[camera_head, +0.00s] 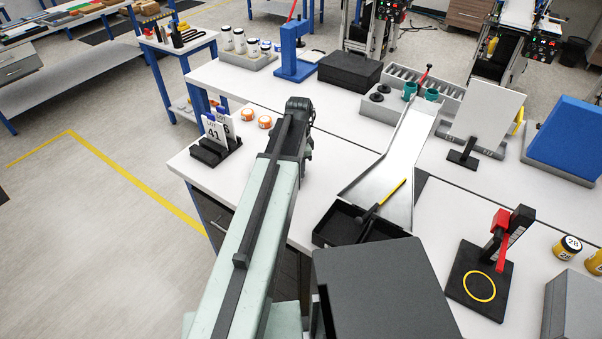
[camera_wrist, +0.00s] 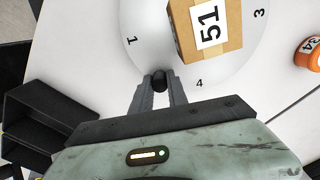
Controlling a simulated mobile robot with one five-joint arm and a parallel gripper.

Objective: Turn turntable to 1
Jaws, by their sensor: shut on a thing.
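The turntable (camera_wrist: 215,75) is a pale disc in the wrist view, with the numbers 1, 3 and 4 around its edge. The 1 is at the left, the 4 at the bottom near my gripper, and the 3 at the upper right. A brown box (camera_wrist: 212,28) labelled 51 stands on the disc. My gripper (camera_wrist: 160,82) is shut on a small black knob (camera_wrist: 160,77) at the disc's near edge. In the head view my arm hides the turntable and my fingers.
A black holder with lot cards (camera_head: 215,150) stands left of my arm. Orange jars (camera_head: 265,122) stand close by, and one shows in the wrist view (camera_wrist: 308,53). A metal chute (camera_head: 385,170) and black tray (camera_head: 335,227) are to the right.

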